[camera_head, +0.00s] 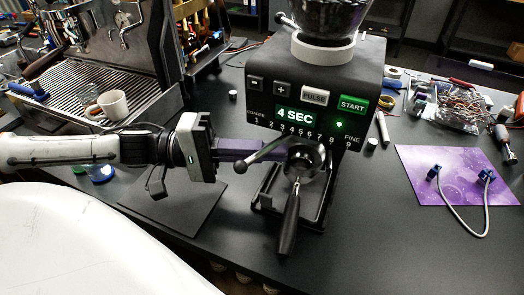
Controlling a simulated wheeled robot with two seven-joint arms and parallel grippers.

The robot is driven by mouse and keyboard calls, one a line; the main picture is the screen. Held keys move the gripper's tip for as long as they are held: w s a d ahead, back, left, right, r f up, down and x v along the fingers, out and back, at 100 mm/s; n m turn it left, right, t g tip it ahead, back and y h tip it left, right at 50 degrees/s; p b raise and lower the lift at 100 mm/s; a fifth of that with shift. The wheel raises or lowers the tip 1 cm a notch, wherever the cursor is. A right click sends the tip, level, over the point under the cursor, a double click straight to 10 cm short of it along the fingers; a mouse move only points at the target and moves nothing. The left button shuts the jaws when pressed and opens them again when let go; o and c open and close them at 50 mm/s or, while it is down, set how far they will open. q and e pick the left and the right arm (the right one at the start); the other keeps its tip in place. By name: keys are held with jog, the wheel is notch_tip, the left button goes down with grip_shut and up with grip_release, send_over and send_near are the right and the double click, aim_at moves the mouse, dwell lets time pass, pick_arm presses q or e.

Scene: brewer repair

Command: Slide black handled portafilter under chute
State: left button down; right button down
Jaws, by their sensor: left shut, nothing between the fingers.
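The portafilter (290,215) has a black handle that points toward me. Its round metal head is at the front of the black grinder (325,75), below the panel that reads "4 SEC". I cannot tell exactly how the head sits against the chute, which is largely hidden. My left gripper (278,147) reaches in from the left. Its fingers are shut and empty, just left of the portafilter head and in front of the grinder's lower face. My right gripper is not in view.
An espresso machine (110,60) with a white cup (112,104) stands at the left. A dark mat (180,205) lies under my left arm. A purple mat (455,175) with a grey cable is at the right, near loose wires (460,105). The front right table is clear.

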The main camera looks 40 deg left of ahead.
pick_arm(q)
jog(key=w+a+f+b, duration=0.4)
jog(key=a+b, duration=0.1)
jog(key=shift+w+f, duration=0.15)
jog(key=shift+w, duration=0.1)
jog(key=shift+f+b, duration=0.4)
jog(key=shift+b, duration=0.15)
jog(key=shift+d+f, duration=0.1)
jog(key=shift+f, duration=0.05)
jog(key=shift+s+d+r, duration=0.2)
jog(key=shift+s+d, duration=0.1)
jog(key=shift+s, duration=0.1)
